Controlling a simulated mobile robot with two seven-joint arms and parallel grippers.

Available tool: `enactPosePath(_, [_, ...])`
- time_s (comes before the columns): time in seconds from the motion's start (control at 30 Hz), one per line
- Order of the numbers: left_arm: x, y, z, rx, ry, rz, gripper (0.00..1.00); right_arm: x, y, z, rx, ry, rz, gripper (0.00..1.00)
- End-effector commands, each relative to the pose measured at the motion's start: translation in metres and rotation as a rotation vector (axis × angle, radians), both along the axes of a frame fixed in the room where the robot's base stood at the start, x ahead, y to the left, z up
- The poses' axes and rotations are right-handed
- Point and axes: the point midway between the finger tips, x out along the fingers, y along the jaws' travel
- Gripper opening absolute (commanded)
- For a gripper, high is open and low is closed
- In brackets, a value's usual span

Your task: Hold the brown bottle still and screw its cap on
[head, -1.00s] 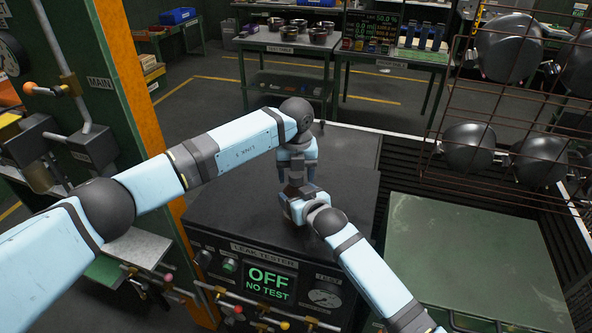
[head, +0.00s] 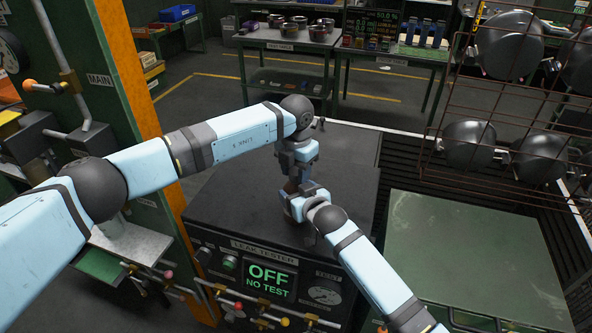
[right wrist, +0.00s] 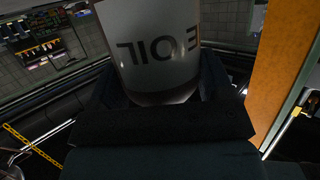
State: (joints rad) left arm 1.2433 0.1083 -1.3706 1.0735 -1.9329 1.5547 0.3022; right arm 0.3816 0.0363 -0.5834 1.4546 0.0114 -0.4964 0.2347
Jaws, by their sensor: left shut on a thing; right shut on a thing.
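The brown bottle (head: 290,187) stands on the dark top of the leak tester. Only a small brown part of it shows between my grippers in the head view. In the right wrist view the bottle (right wrist: 155,45) fills the upper middle, with a white label reading OIL and a brown glass edge below it. My right gripper (head: 297,198) is shut around the bottle's body. My left gripper (head: 293,176) points down from directly above and is shut at the bottle's top. The cap is hidden by the left gripper's fingers.
The leak tester (head: 235,215) reads OFF, NO TEST; its top is clear around the bottle. A green panel (head: 470,255) lies to the right. An orange post (head: 130,70) stands at the left.

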Motion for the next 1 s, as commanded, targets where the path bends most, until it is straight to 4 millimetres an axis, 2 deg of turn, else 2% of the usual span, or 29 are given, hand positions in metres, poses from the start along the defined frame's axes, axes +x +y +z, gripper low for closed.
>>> enactPosePath(0.03, [0.0, 0.0, 0.0, 0.0, 0.0, 0.001, 0.12, 0.0, 0.0, 0.0, 0.0, 0.0, 0.0, 0.07])
enactPosePath(0.07, [0.0, 0.0, 0.0, 0.0, 0.0, 0.001, 0.47, 0.0, 0.0, 0.0, 0.0, 0.0, 0.0, 0.07])
enactPosePath(0.13, [0.0, 0.0, 0.0, 0.0, 0.0, 0.001, 0.64, 0.0, 0.0, 0.0, 0.0, 0.0, 0.0, 0.07])
enactPosePath(0.17, [0.0, 0.0, 0.0, 0.0, 0.0, 0.001, 0.66, 0.0, 0.0, 0.0, 0.0, 0.0, 0.0, 0.07])
enactPosePath(0.57, [-0.002, -0.003, 0.003, -0.003, 0.002, -0.001, 0.66, 0.0, 0.0, 0.0, 0.0, 0.0, 0.0, 0.07])
enactPosePath(0.87, [-0.002, -0.004, 0.041, -0.006, -0.001, -0.002, 0.66, 0.0, -0.001, -0.003, -0.004, 0.006, -0.002, 0.08])
enactPosePath(1.0, [-0.001, -0.002, 0.046, -0.003, 0.001, 0.0, 0.66, 0.0, -0.001, -0.003, -0.003, 0.004, -0.001, 0.07])
